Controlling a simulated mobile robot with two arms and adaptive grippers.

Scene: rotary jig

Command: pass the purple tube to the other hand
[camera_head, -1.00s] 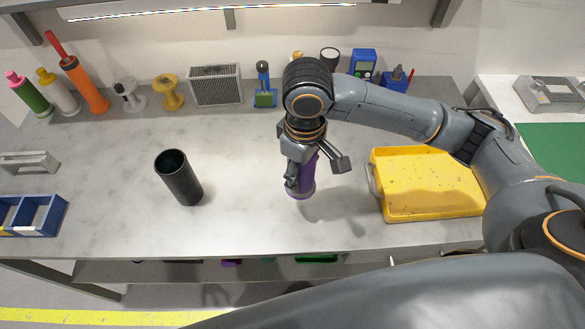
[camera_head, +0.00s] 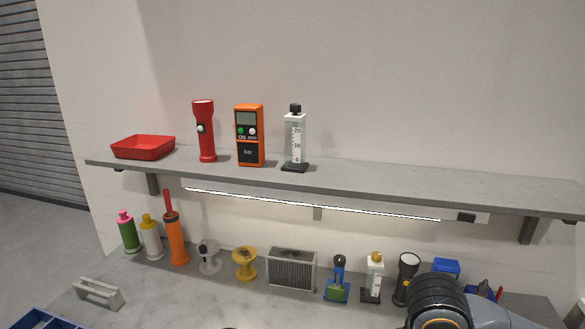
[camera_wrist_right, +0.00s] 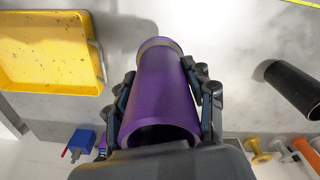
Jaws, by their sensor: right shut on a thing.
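The purple tube (camera_wrist_right: 163,95) shows in the right wrist view, with its open end toward the camera and a paler band at its far end. My right gripper (camera_wrist_right: 168,85) is shut on it, one finger on each side. I cannot tell whether the tube's far end touches the worktop. In the head view only a dark part of my right arm shows at the lower right edge; the tube is out of that view. My left gripper is in neither view.
A yellow tray (camera_wrist_right: 50,85) and a black tube (camera_wrist_right: 293,85) lie to either side of the purple tube on the worktop (camera_wrist_right: 235,40). A shelf (camera_head: 370,182) holds a red bin (camera_head: 143,147), a flashlight (camera_head: 205,130), an orange meter (camera_head: 249,135) and a gauge (camera_head: 295,140).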

